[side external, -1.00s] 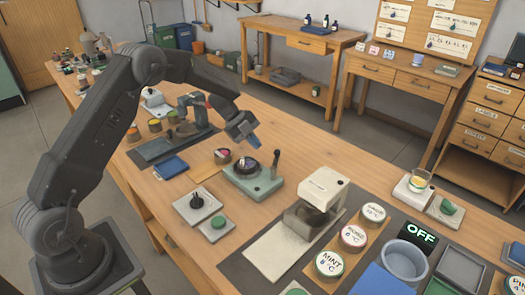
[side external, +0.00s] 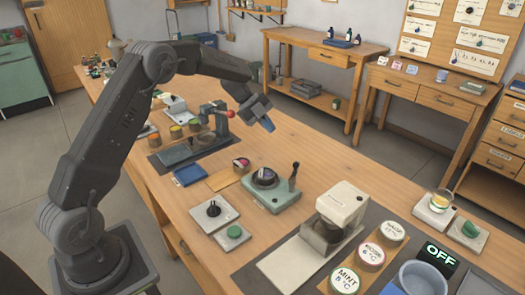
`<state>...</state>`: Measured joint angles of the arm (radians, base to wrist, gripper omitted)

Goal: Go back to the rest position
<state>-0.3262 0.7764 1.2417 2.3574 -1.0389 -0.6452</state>
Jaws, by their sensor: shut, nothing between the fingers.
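My gripper (side external: 268,124) is at the end of the raised arm, above the far half of the wooden workbench (side external: 305,155). Its blue-tipped fingers are shut, point down to the right, and hold nothing. It hangs in the air, apart from the objects below. The green-grey device (side external: 279,193) with a round dark top and an upright black lever stands below and nearer the camera. The small cylinder with a coloured top (side external: 241,165) sits to the left of that device.
A cream machine (side external: 342,208) stands at the right on a dark mat. Labelled round tins, including MINT (side external: 346,281), are in front of it, near a blue-grey tub (side external: 419,278) and an OFF sign (side external: 439,259). A red-tipped apparatus (side external: 217,112) stands behind left of my gripper.

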